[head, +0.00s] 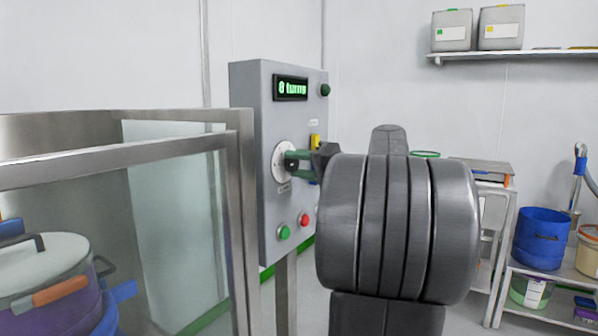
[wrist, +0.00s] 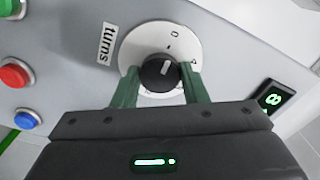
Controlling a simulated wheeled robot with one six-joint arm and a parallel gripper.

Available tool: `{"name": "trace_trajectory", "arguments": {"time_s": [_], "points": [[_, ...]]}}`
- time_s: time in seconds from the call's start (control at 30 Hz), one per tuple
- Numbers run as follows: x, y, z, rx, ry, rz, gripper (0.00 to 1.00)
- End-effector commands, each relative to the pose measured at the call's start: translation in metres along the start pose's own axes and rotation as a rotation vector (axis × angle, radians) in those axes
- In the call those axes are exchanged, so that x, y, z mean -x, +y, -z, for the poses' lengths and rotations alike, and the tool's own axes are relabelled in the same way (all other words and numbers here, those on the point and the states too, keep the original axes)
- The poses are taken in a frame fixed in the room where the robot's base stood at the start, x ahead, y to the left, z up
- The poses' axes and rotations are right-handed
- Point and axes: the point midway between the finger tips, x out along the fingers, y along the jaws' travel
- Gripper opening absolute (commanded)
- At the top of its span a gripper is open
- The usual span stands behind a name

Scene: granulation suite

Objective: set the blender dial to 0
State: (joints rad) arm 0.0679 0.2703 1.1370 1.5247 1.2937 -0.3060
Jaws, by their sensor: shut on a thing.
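The blender's grey control panel (head: 252,128) faces right in the head view. Its green display (head: 292,88) appears to read 8 turns; the wrist view shows an 8 on the display (wrist: 272,98) too. The dial is a black round knob (wrist: 158,76) on a white scale plate (wrist: 139,50), which also shows in the head view (head: 279,157). The knob's white mark points up in the wrist view, near a tick below the printed 0. My gripper (wrist: 160,72) is shut on the knob, green fingers on either side.
Below the dial are a green button (head: 284,232) and a red button (head: 304,219). A glass-paned metal guard (head: 170,210) stands close on the left, with a lidded pot (head: 40,265) behind it. A shelf (head: 520,53) and a cart with a blue bucket (head: 540,238) are right.

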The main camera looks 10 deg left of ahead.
Motion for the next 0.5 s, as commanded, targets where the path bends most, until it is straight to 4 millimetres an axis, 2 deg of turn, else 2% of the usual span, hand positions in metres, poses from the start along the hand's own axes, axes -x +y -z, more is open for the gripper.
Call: {"name": "trace_trajectory", "arguments": {"time_s": [0.43,0.47,0.5], "points": [[0.0000,0.0011,-0.0008,0.011,-0.003,-0.002,0.17],[0.0000,0.0011,-0.0008,0.011,-0.003,-0.002,0.41],[0.0000,0.0011,-0.0008,0.011,-0.003,-0.002,0.49]]}}
